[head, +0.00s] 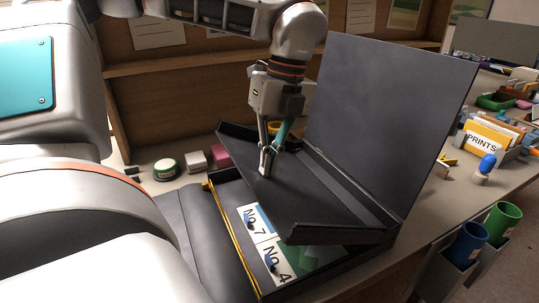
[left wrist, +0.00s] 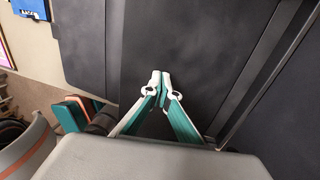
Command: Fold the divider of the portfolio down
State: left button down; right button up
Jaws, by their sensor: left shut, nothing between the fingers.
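The portfolio is a dark case standing open on the table, with its tall lid (head: 390,120) upright at the back right. Its divider (head: 310,205) is a dark framed panel, tilted above the base and partly lowered. Below it, the base holds cards marked No. 7 and No. 4 (head: 265,245). My left gripper (head: 265,172) is shut with nothing in it, its fingertips at the upper face of the divider; whether they touch is hard to tell. In the left wrist view the closed fingertips (left wrist: 160,78) are over the dark panel (left wrist: 190,40). My right gripper is not in view.
A green round tin (head: 166,168) and small white and pink blocks stand left of the portfolio. A prints box (head: 485,140) and a blue-topped stamp (head: 486,165) stand at the right. Blue and green cups (head: 468,243) hang by the table's front edge. A wooden shelf is behind.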

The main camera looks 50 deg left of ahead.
pick_arm(q)
jog(key=shift+f+b, duration=0.3)
jog(key=shift+f, duration=0.35)
jog(key=shift+f+b, duration=0.3)
jog(key=shift+f, duration=0.35)
jog(key=shift+r, duration=0.1)
jog(key=shift+r, duration=0.3)
notch_tip(320, 180, up, 6)
jog(key=shift+f+p, duration=0.15)
jog(key=shift+p, duration=0.55)
jog(key=shift+r, duration=0.8)
